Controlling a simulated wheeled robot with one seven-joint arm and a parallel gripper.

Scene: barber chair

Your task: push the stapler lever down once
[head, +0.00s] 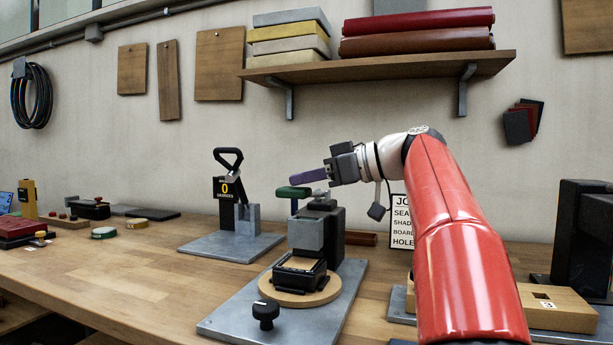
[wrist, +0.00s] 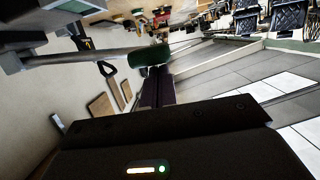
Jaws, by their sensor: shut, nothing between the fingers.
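The stapler (head: 309,232) is a grey and black press head on a grey base plate (head: 330,290). Its lever ends in a green grip (head: 293,192), which stands at the top of the head, pointing left. My gripper (head: 296,179) is shut and empty, its purple fingers level and just above the green grip in the head view; a small gap seems to show. In the wrist view the green grip (wrist: 150,53) is close to the tips of my fingers (wrist: 156,82), with the grey lever bar (wrist: 85,58) running left. Contact cannot be told.
A round wooden disc (head: 325,296) with a black piece and a black knob (head: 265,312) sit on the base plate. A stand with a "0" display (head: 227,190) is left. A sign (head: 401,222) and wooden box (head: 555,308) are right. A loaded shelf (head: 380,66) hangs above.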

